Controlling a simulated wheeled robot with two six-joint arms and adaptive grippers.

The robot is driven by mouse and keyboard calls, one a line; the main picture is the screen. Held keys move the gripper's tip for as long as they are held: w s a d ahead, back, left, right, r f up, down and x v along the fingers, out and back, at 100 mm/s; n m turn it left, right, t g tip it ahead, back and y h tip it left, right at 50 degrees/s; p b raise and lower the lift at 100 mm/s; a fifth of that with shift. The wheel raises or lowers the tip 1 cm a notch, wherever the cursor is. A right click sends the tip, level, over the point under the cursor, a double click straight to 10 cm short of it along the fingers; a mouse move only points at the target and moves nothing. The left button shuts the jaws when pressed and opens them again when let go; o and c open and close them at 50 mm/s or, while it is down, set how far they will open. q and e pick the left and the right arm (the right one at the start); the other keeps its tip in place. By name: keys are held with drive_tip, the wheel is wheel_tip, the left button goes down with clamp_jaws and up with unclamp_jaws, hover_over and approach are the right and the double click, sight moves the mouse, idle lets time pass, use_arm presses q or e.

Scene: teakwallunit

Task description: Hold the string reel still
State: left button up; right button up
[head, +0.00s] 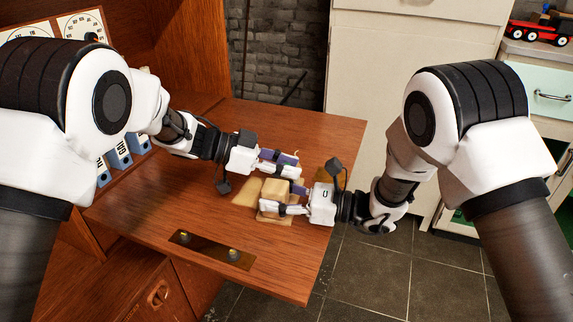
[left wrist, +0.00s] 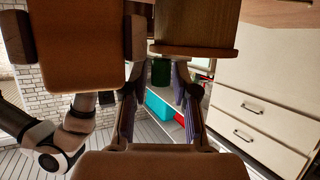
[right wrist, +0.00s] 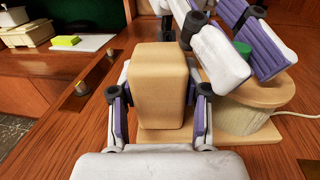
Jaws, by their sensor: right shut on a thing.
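The string reel shows in the right wrist view, with a round wooden flange (right wrist: 270,93) over pale wound string (right wrist: 238,120). A tan wooden block (right wrist: 158,80) stands upright beside it, on a flat wooden base (right wrist: 165,136). The block also shows in the head view (head: 274,188). My right gripper (head: 276,199) is shut on the block's two sides, low over the desk leaf. My left gripper (head: 296,165) is open, its fingers just above the reel. A green piece (right wrist: 242,47) sits on the reel below them; green also shows between those fingers in the left wrist view (left wrist: 160,70).
The wooden desk leaf (head: 190,203) has a brass plate (head: 210,248) near its front edge, with bare wood around it. Blue boxes (head: 120,152) stand at the left. A pale cabinet (head: 400,70) stands behind. A string end (right wrist: 300,114) trails right from the reel.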

use_arm(q)
clamp_jaws()
drive_tip(key=shift+d+n+t+y, duration=0.2)
drive_tip(key=shift+n+t, duration=0.55)
drive_tip(key=shift+t, duration=0.1)
drive_tip(key=shift+d+n+t+y, duration=0.2)
drive_tip(key=shift+n+t, duration=0.55)
drive_tip(key=shift+t, duration=0.1)
unclamp_jaws()
drive_tip(key=shift+a, duration=0.1)
